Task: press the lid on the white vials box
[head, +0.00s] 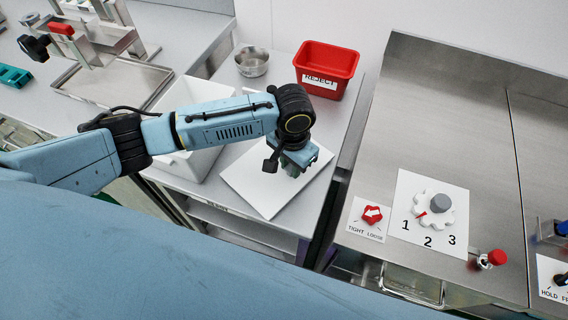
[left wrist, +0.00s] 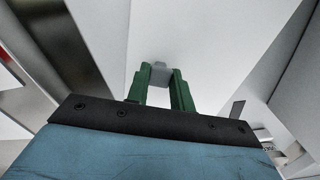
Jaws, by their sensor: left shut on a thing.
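The white square lid (head: 248,178) is beneath my left gripper (head: 290,168), over the steel table to the right of the white box. In the left wrist view, the green fingers of my left gripper (left wrist: 160,88) are shut on a small pale grey knob (left wrist: 160,72) on the lid (left wrist: 200,40). I cannot tell whether the lid touches the table or hangs just above it. The white vials box (head: 198,165) stands open at the top, left of the lid, partly hidden behind my left arm. Its contents are not visible. My right gripper is not in view.
A red REJECT bin (head: 326,68) and a steel bowl (head: 252,62) stand at the back of the steel table (head: 283,222). A control panel (head: 430,210) with knobs lies to the right, across a gap. A metal tray (head: 112,84) lies at the far left.

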